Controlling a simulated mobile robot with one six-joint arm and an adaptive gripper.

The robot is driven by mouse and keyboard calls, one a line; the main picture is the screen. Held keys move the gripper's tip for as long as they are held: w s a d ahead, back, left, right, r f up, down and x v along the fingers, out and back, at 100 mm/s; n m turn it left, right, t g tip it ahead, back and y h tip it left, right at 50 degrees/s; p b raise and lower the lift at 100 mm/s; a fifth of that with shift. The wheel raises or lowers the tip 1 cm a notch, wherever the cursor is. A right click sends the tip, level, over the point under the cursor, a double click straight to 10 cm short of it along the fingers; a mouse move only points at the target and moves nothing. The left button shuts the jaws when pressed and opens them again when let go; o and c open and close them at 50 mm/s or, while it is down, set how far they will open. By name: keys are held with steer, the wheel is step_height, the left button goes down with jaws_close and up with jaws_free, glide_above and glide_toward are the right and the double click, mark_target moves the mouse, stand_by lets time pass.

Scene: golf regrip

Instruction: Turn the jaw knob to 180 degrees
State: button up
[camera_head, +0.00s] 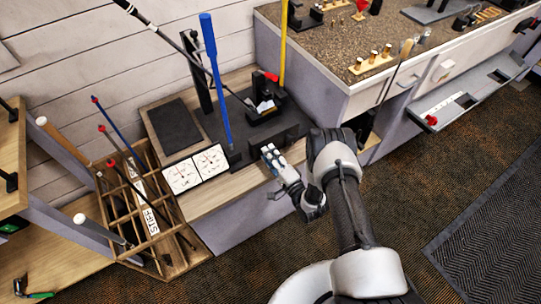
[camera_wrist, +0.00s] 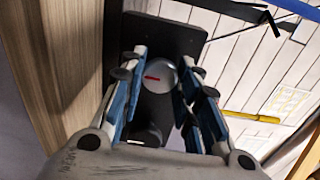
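The jaw knob (camera_wrist: 165,84), a round silver disc with a short red mark, sits on a black plate (camera_wrist: 166,33) in the wrist view. The red mark lies nearly level, on the left half of the knob's face. My gripper (camera_wrist: 160,68), with blue-padded fingers, has one finger on each side of the knob. The fingers stand apart with the knob between them; I cannot tell whether the pads touch it. In the head view my gripper (camera_head: 271,156) is at the front of the dark vise block on the bench (camera_head: 215,199); the knob is hidden there.
A blue club shaft (camera_head: 219,85) rises behind my gripper, beside white dial cards (camera_head: 196,167). A wooden rack of clubs (camera_head: 177,213) stands at left. A speckled counter (camera_head: 330,45) is at upper right. The carpet at right is clear.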

steer(key=o, duration=0.5)
steer(key=shift+s+d, duration=0.1)
steer(key=v, duration=1.1)
steer(key=shift+s+d, duration=0.2)
steer(key=shift+s, duration=0.1)
